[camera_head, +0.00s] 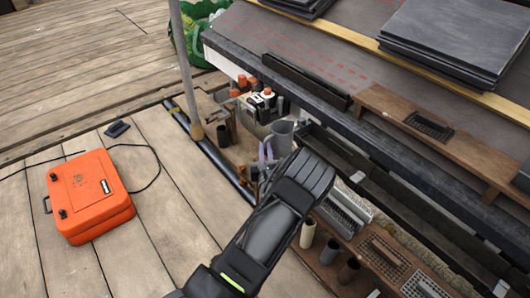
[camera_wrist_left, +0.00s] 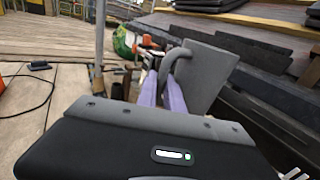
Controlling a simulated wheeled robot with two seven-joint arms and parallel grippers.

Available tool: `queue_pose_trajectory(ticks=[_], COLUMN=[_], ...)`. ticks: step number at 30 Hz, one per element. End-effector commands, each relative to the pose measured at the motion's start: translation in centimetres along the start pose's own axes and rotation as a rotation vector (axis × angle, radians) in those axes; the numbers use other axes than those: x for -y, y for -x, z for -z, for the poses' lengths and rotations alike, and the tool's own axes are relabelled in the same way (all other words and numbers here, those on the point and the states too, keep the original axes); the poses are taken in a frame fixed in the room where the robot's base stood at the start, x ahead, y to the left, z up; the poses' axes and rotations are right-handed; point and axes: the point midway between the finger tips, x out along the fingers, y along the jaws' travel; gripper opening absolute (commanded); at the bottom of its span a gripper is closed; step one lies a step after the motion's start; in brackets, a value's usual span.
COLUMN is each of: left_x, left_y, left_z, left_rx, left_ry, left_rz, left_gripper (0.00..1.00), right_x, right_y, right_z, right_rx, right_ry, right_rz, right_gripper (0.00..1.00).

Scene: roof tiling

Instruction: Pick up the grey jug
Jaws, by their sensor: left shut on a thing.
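The grey jug (camera_head: 282,136) stands out as a small grey vessel beside the roof edge, just beyond my left gripper. In the left wrist view the jug (camera_wrist_left: 206,76) is large, with its curved handle toward the gripper fingers. My right gripper is not in view.
An orange case (camera_head: 88,195) lies on the plank deck at left. A metal pole (camera_head: 186,75) rises near the jug. Orange-and-white tools (camera_head: 258,101) sit behind it. The roof edge with dark slates (camera_head: 455,35) is at right. Open deck lies at left.

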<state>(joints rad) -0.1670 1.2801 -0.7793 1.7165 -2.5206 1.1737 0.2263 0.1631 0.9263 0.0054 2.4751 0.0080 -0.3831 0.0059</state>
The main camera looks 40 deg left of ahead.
Motion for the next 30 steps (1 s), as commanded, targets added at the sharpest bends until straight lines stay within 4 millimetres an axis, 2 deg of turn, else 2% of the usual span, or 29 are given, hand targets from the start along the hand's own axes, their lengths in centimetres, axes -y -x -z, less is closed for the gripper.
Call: queue_pose_trajectory(ticks=[1,15,30], left_x=[0.0,0.1,0.2], left_y=[0.0,-0.1,0.0], left_z=[-0.9,-5.2,-6.5], left_rx=[0.002,0.002,0.001], left_ry=[0.001,0.000,0.000], left_rz=[0.000,0.000,0.000], left_gripper=[0.00,0.00,0.00], right_x=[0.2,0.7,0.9], right_y=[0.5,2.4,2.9], right_z=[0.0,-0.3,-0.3], right_rx=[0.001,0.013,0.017], right_ry=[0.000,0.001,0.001], right_rz=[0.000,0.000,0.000], right_gripper=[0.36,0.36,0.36])
